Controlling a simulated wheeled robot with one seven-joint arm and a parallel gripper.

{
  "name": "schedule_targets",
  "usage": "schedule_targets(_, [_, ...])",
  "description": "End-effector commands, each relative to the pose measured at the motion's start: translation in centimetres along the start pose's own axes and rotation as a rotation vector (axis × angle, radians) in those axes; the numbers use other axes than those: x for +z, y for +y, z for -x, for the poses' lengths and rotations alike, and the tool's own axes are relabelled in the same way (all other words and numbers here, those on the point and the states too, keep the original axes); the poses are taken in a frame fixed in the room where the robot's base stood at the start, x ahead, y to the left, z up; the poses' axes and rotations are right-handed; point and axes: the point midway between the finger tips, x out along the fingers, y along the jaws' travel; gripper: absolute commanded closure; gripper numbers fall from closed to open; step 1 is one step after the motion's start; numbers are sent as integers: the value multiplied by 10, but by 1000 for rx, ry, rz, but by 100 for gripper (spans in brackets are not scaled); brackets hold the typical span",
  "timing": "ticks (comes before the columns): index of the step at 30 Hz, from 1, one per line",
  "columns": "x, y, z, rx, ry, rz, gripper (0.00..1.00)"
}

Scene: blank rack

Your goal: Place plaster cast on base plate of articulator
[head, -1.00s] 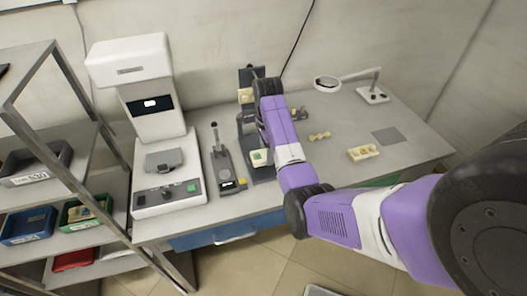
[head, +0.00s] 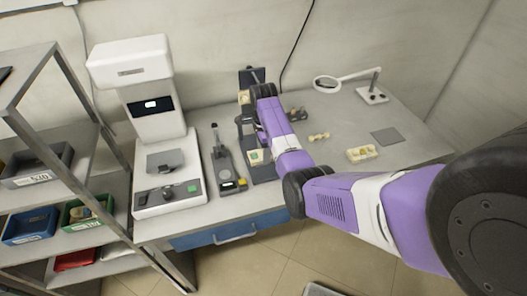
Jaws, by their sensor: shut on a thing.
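The articulator is a dark upright stand near the back of the bench. Its upper part (head: 251,76) shows behind my wrist, and its dark base plate (head: 265,174) shows at the front. My gripper (head: 253,147) points down and is shut on this cast. My arm hides part of the fingers and stand. I cannot tell whether the cast touches the plate. Another cream piece (head: 244,97) shows higher on the articulator.
A white machine (head: 160,130) and a grey device with a lever (head: 225,165) stand to the left. To the right are small cream pieces (head: 319,136), a cream tray (head: 361,154), a grey mat (head: 386,137) and a magnifier lamp (head: 372,92). A shelf rack (head: 105,185) stands far left.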

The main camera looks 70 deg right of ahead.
Motion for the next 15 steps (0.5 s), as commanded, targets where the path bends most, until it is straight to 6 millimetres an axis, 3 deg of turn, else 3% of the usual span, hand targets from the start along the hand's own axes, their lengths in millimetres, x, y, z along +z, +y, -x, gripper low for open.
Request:
schedule_targets(1, [0, 0, -2, 0, 0, 0, 100])
schedule_targets(2, [0, 0, -2, 0, 0, 0, 46])
schedule_targets(5, [0, 0, -2, 0, 0, 0, 26])
schedule_targets(15, [0, 0, 0, 0, 0, 0, 26])
